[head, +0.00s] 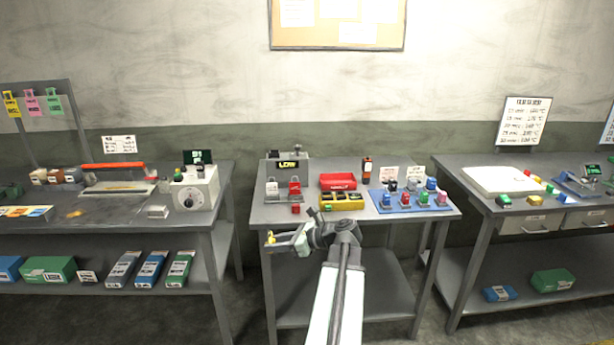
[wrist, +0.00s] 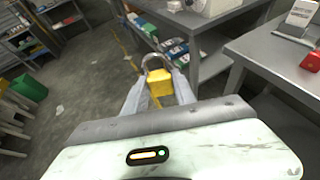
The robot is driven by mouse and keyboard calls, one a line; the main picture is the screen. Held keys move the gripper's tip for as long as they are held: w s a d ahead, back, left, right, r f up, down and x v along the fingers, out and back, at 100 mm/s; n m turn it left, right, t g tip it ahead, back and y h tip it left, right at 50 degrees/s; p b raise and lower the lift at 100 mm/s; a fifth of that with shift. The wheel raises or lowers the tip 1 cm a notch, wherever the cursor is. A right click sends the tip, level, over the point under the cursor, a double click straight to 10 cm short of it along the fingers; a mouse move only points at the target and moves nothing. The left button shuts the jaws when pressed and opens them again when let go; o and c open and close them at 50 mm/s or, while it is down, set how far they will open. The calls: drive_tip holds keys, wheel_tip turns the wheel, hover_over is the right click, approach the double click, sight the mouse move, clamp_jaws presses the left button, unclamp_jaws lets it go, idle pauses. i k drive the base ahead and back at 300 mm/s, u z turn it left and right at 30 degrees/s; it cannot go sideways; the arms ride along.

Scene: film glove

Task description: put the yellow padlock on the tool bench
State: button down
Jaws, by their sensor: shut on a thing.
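The yellow padlock (wrist: 160,88) with its grey shackle is between the fingertips of my gripper (wrist: 159,94) in the wrist view. My gripper is shut on it. In the head view only a small yellow bit of the padlock (head: 271,239) shows at the tip of my gripper (head: 275,240), in front of the left front corner of the middle bench (head: 262,212). Grey benches also stand at the left (head: 120,212) and at the right (head: 470,185). I cannot tell by a label which is the tool bench.
The middle bench holds a red tray (head: 338,181), a yellow box (head: 342,201) and a blue mat (head: 382,207) with several padlocks. A white dial device (head: 190,190) stands on the left bench. Gaps separate the benches. A green bin (wrist: 30,87) stands on the floor.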

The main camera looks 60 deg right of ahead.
sight(366, 187)
drive_tip(key=i, duration=0.6)
drive_tip(key=z, duration=1.6)
drive_tip(key=i, duration=1.7)
drive_tip(key=z, duration=0.05)
